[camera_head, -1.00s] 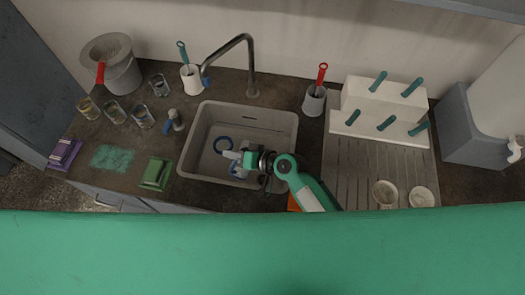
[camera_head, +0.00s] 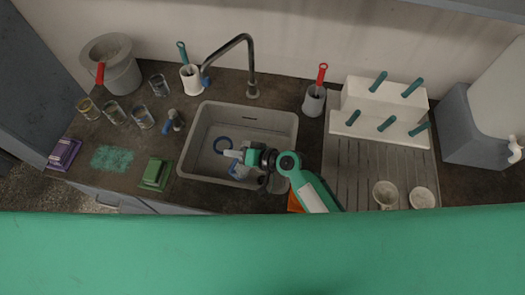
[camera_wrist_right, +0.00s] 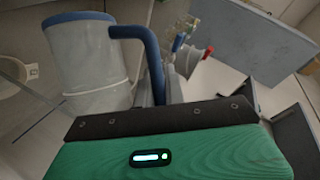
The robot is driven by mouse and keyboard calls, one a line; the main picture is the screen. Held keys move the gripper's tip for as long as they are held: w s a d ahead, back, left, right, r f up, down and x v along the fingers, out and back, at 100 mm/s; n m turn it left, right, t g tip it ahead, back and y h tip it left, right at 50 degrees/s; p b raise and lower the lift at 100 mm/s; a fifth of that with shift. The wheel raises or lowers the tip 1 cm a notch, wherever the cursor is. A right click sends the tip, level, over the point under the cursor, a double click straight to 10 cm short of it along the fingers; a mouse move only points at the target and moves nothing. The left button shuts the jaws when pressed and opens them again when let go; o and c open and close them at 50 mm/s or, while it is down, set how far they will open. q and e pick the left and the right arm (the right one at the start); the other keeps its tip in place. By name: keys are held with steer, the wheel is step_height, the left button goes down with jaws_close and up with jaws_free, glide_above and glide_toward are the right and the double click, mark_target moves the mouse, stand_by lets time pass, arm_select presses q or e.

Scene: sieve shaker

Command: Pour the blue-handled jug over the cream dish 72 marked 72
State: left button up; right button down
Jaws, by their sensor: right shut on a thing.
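My right gripper (camera_head: 243,156) is inside the sink, shut on the jug's blue handle. In the right wrist view the pale grey jug (camera_wrist_right: 90,65) is at upper left, with its blue handle (camera_wrist_right: 152,60) toward the gripper. The jug looks roughly upright there; in the head view my gripper and wrist hide much of it. Two small cream dishes, one deeper (camera_head: 385,192) and one flatter (camera_head: 421,197), stand on the drainboard at right. No number can be read on either. My left gripper is not in view.
A pot with a red-handled brush (camera_head: 314,100) stands between the sink and the white peg rack (camera_head: 385,97). Glasses (camera_head: 143,118) and a grey bucket (camera_head: 118,72) crowd the left.

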mark_target(244, 143)
steer(key=shift+w+d+r+m+g+y+p, duration=0.35)
steer(key=shift+w+r+m, duration=0.15)
steer(key=shift+r, duration=0.15)
stand_by(1.3)
steer(key=shift+w+d+f+m+y+b, duration=0.25)
steer(key=shift+w+d+m+b, duration=0.15)
steer(key=shift+m, duration=0.2)
stand_by(1.2)
steer(key=shift+w+f, duration=0.1)
steer(key=shift+m+g+y, duration=0.35)
steer(key=shift+m+y, duration=0.05)
steer(key=shift+m, duration=0.2)
steer(key=shift+w+d+f+b, duration=0.25)
steer(key=shift+w+f+b, duration=0.15)
steer(key=shift+f+b, duration=0.3)
steer(key=shift+w+d+f+b, duration=0.35)
steer(key=shift+f+b, duration=0.1)
steer(key=shift+b, duration=0.4)
steer(key=shift+w+d+f+b, duration=0.2)
steer(key=shift+w+f+b, duration=0.2)
steer(key=shift+f+b, duration=0.3)
steer(key=shift+w+d+r, duration=0.15)
steer(key=shift+r, duration=0.1)
steer(key=shift+w+d+r+m, duration=0.1)
steer(key=shift+w+d+m, duration=0.1)
steer(key=shift+m, duration=0.2)
steer(key=shift+a, duration=0.1)
